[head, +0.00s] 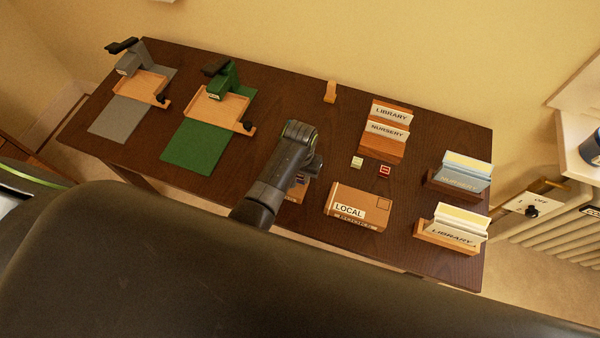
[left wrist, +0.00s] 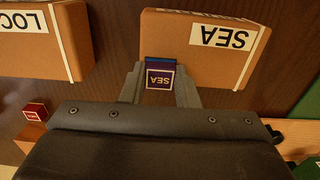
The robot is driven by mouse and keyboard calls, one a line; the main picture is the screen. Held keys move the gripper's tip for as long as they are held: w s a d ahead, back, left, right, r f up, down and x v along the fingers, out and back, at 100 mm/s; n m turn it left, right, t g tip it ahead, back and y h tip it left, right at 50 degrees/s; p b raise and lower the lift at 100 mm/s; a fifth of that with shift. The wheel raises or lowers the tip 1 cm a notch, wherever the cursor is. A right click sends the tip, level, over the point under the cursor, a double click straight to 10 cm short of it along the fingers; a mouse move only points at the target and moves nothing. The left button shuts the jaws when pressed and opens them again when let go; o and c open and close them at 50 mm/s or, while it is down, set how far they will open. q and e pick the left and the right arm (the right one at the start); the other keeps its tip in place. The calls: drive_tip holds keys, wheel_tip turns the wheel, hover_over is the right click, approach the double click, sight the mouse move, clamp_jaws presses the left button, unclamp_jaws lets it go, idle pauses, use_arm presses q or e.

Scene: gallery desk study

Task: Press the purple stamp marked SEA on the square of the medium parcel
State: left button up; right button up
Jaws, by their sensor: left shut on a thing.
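My left gripper (head: 303,176) is shut on the purple stamp marked SEA (left wrist: 160,78), which shows between its fingers in the left wrist view. The stamp is at the edge of a brown parcel (left wrist: 201,50) with a white SEA label; I cannot tell whether they touch. In the head view my left arm hides most of this parcel (head: 293,196). No square shows on its visible part. Another brown parcel (head: 345,198), labelled LOCAL, lies to its right and has a small outlined square. I cannot tell which is called medium. My right gripper is not in view.
A pale stamp (head: 357,162) and a red stamp (head: 384,170) stand behind the LOCAL parcel. Card holders (head: 380,148) (head: 452,236) stand at the back and right. A grey device (head: 130,62) and a green device (head: 222,82) with mats are left. The dark desk's back middle is mostly clear.

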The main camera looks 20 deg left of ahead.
use_arm(q)
drive_tip(key=shift+s+f, duration=0.15)
idle(1.4)
drive_tip(key=o, duration=0.9)
drive_tip(key=shift+o, duration=0.2)
